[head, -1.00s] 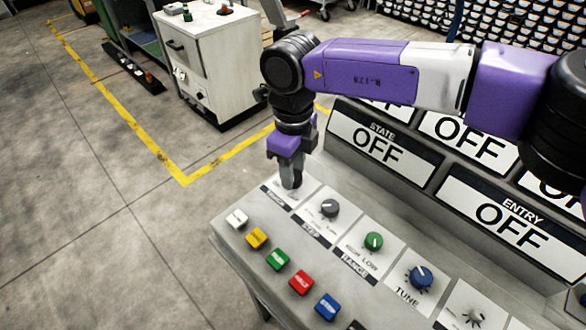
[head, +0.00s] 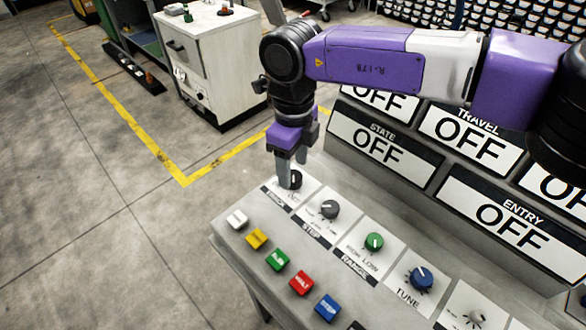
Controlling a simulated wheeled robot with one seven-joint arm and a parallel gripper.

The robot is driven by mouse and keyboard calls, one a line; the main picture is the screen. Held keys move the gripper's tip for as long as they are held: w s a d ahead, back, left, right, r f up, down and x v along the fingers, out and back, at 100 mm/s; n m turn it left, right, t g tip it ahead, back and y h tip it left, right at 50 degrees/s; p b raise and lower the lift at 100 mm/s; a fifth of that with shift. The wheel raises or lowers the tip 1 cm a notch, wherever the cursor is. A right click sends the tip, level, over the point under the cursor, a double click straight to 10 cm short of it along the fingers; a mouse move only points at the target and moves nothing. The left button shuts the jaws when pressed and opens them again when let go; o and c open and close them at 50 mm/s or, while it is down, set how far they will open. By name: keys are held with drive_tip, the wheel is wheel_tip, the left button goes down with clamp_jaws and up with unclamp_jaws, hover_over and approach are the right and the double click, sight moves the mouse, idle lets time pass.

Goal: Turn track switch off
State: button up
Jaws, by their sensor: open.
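The track switch (head: 295,180) is a dark rotary knob on a white plate at the far left end of the knob row on the console. Its label below is partly legible. My gripper (head: 291,172) points down at this knob, with its grey fingers open. The fingertips are at or just above the knob and partly hide it; I cannot tell whether they touch it. The knob's pointer direction is too small to read.
On the console (head: 225,243) the grey step knob (head: 329,209), green range knob (head: 373,242) and blue tune knob (head: 420,278) continue rightward. Several coloured buttons line the front edge. Sign panels reading OFF, such as the state sign (head: 372,148), stand behind.

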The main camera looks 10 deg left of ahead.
sight(293, 175)
wheel_tip(293, 175, up, 6)
idle(0.4)
idle(0.3)
